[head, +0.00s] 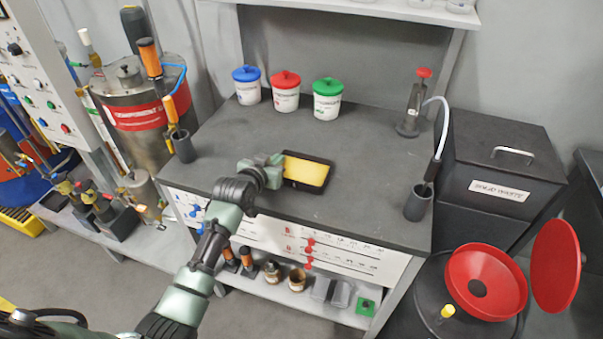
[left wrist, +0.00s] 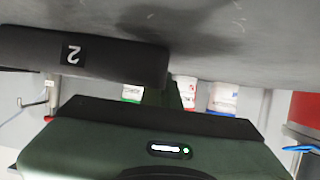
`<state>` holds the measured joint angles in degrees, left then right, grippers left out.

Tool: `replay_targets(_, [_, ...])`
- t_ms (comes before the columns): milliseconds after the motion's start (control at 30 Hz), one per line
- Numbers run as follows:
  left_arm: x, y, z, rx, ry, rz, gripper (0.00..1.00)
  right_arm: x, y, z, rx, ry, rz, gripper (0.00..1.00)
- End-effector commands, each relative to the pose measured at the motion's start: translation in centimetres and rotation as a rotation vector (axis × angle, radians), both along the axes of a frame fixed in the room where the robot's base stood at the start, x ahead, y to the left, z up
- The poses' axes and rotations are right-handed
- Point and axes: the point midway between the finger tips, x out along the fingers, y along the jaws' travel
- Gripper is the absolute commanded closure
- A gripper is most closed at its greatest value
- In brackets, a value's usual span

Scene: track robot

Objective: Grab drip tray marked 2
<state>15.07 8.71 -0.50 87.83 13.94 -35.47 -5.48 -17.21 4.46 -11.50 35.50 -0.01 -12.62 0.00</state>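The drip tray (head: 308,173) is a shallow black tray with a yellow inside, lying flat on the dark grey workbench. In the left wrist view, which is upside down, its black side wall (left wrist: 115,57) carries a white 2. My left gripper (head: 276,163) is at the tray's left end, low over the bench. The wrist view shows the green gripper body (left wrist: 150,140) close to the tray wall. The fingertips are mostly hidden, and I cannot tell whether they touch the tray. My right gripper is not in view.
Blue (head: 247,85), red (head: 285,91) and green-lidded (head: 327,98) tubs stand at the bench back. A hand pump (head: 411,108) and a dark cup (head: 418,203) are at the right. Another cup (head: 183,146) is at the left edge. A solid waste bin (head: 500,188) stands beside the bench.

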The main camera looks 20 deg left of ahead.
Motion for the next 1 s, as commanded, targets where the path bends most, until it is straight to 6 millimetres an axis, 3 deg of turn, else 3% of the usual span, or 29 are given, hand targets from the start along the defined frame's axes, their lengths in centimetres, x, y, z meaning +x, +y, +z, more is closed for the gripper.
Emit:
replay_targets(567, [0.0,0.0,0.6,0.0,-0.001,0.0,1.0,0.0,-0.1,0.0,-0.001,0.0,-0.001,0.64])
replay_targets(1000, [0.1,0.0,5.0,0.0,-0.005,0.001,1.0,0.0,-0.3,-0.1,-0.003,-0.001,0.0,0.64])
